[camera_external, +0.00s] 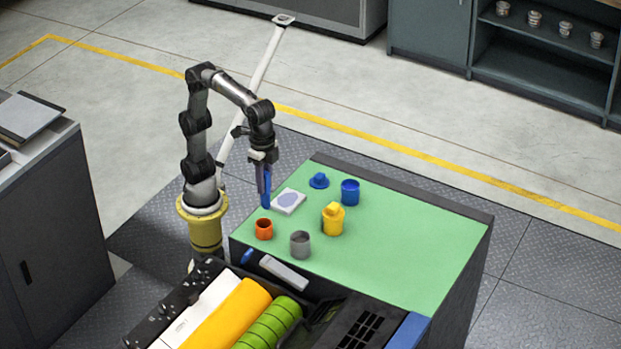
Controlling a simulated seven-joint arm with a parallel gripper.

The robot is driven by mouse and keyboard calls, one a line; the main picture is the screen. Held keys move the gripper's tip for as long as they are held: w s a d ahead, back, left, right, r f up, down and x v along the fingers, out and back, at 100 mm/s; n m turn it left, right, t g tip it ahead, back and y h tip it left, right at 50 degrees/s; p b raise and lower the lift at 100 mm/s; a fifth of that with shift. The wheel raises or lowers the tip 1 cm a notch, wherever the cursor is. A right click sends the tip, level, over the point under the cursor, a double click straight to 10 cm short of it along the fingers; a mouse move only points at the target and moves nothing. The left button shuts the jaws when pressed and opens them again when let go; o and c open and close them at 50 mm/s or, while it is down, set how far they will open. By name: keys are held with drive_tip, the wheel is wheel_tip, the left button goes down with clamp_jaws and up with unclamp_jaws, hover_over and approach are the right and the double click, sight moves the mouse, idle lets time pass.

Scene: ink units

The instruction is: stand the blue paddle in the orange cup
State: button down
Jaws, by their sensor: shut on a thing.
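The blue paddle (266,188) hangs upright below my gripper (264,164). My gripper is shut on its upper part. The orange cup (264,229) stands upright on the green table top (390,262), near its left corner. The paddle's lower end is close above and behind the cup in the picture. I cannot tell the exact gap between them, but the paddle appears outside the cup. The cup's opening shows dark inside.
A white pad with a pale violet disc (289,201) lies right of the paddle. A grey cup (300,244), a yellow cup with a yellow piece in it (333,219), a blue cup (350,192) and a blue lid-like piece (319,181) stand nearby. The table's right side is clear.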

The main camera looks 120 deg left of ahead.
sight(263, 205)
drive_tip(key=shift+s+d+f, duration=0.15)
drive_tip(key=shift+d+f, duration=0.1)
drive_tip(key=shift+d, duration=0.3)
drive_tip(key=shift+f, duration=3.65)
drive_tip(key=c, duration=0.6)
unclamp_jaws()
drive_tip(key=shift+r, duration=0.1)
wheel_tip(263, 205, up, 12)
drive_tip(key=shift+r, duration=0.85)
